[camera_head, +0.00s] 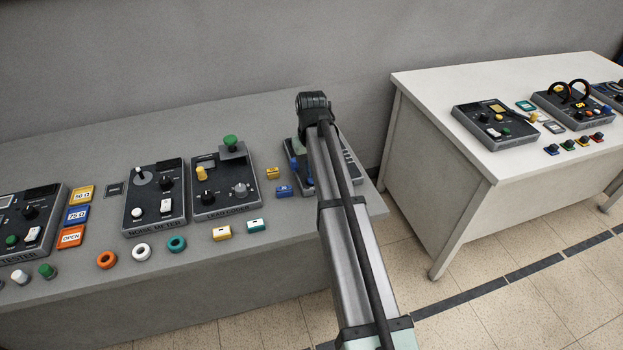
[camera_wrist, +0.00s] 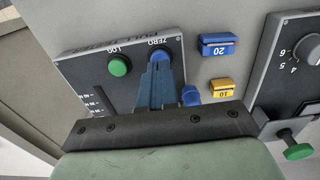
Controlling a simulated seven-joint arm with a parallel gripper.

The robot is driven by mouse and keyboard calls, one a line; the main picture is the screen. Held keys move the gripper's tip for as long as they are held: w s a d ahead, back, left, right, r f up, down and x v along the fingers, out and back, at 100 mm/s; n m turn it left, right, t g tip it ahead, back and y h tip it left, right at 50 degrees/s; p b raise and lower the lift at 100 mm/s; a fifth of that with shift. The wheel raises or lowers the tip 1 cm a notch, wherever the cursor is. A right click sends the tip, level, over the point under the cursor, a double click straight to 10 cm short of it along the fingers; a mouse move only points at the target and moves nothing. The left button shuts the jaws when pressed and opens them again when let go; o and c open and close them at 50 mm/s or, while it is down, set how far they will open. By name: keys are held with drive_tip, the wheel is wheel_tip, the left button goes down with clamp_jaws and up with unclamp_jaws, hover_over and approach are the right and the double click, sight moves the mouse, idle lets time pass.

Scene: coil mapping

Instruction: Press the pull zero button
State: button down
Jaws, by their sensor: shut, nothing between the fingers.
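The blue ZERO button (camera_wrist: 160,54) sits on the top part of a dark panel, the pull meter (camera_wrist: 88,72), in the wrist view. My gripper (camera_wrist: 157,66) is shut and empty, its fingertips right at the near edge of the ZERO button and partly over it. I cannot tell whether they touch it. A green LOG button (camera_wrist: 118,65) is beside it to the left. In the head view, the pull meter (camera_head: 292,168) lies at the right end of the grey bench, mostly hidden by my arm. My fingertips and the ZERO button are hidden there.
A blue block marked 20 (camera_wrist: 217,44) and a yellow block marked 10 (camera_wrist: 222,88) lie right of the meter. A small blue part (camera_wrist: 190,95) is beside my fingers. Other panels stand along the grey bench (camera_head: 240,290). A white table (camera_head: 432,90) is at the right.

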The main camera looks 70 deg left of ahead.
drive_tip(key=shift+f, duration=0.95)
idle(0.6)
drive_tip(key=shift+r, duration=3.25)
